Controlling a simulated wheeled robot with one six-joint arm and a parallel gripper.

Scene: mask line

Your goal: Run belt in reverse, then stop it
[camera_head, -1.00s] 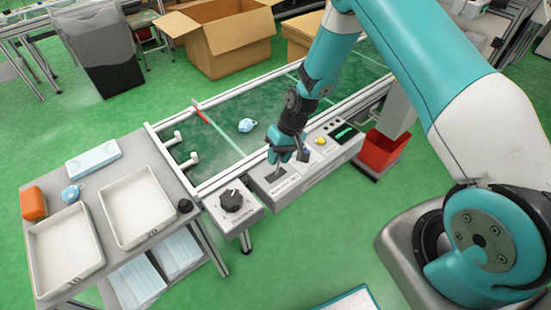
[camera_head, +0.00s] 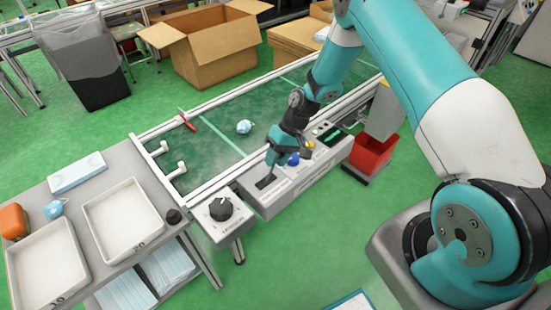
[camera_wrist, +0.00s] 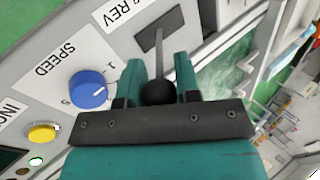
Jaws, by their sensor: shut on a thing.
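My gripper (camera_head: 270,160) is at the left end of the grey control box (camera_head: 290,195). In the wrist view, my gripper (camera_wrist: 161,80) is shut around the black ball knob (camera_wrist: 158,94) of a lever. The lever's thin rod (camera_wrist: 159,50) runs into a dark slot plate (camera_wrist: 168,26) beside a label ending in "REV". The green belt (camera_head: 220,122) lies behind the control box, with pale cross stripes. A light blue item (camera_head: 244,127) sits on it. The lever is mostly hidden by my gripper in the head view.
A blue SPEED knob (camera_wrist: 88,90) and a yellow button (camera_wrist: 43,133) sit beside the lever. A black rotary dial (camera_head: 221,209) is on a separate box at left. White trays (camera_head: 124,220) stand on the left table. A red bin (camera_head: 374,153) is at right.

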